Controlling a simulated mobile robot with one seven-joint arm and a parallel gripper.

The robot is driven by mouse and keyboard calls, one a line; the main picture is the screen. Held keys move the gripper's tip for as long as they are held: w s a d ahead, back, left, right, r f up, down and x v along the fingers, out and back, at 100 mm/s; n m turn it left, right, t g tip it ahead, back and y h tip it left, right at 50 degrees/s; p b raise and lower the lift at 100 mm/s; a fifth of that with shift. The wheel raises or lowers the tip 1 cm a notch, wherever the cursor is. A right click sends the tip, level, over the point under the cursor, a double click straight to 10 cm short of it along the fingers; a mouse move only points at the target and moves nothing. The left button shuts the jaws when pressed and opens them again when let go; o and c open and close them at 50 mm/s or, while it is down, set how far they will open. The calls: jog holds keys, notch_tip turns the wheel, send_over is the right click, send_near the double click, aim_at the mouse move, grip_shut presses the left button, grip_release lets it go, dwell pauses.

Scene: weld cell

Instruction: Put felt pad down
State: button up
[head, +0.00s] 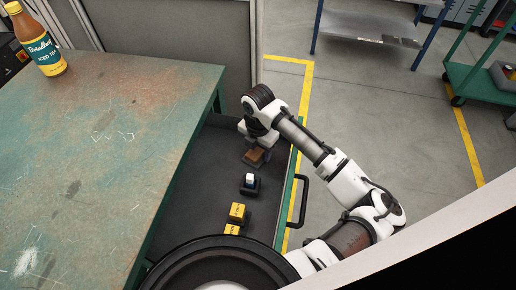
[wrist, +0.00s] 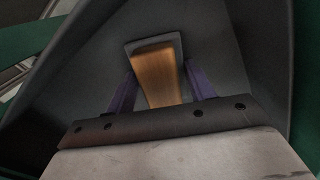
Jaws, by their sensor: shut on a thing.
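The felt pad looks like a brown-orange block (head: 254,156). It is in my gripper (head: 262,153), low inside an open dark drawer (head: 205,165). In the wrist view the felt pad (wrist: 158,78) lies between the two purple fingers of my gripper (wrist: 160,88), which are shut on it. A dark grey edge shows around its far end. I cannot tell whether its underside touches the drawer floor.
In the drawer, nearer me, are a white-and-blue item (head: 250,180) in a dark holder and two yellow boxes (head: 237,212) (head: 231,230). The drawer's handle (head: 299,201) is at right. A worn green worktop (head: 100,150) with an iced tea bottle (head: 40,45) stands left.

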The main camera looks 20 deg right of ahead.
jog(key=shift+f, duration=0.1)
jog(key=shift+f+b, duration=0.35)
jog(key=shift+b, duration=0.05)
jog(key=shift+s+f, duration=0.1)
jog(key=o, duration=1.1)
jog(key=shift+f, duration=0.15)
jog(key=shift+a, duration=0.1)
notch_tip(320, 180, up, 14)
jog(key=shift+f+p, duration=0.25)
jog(key=shift+p, duration=0.15)
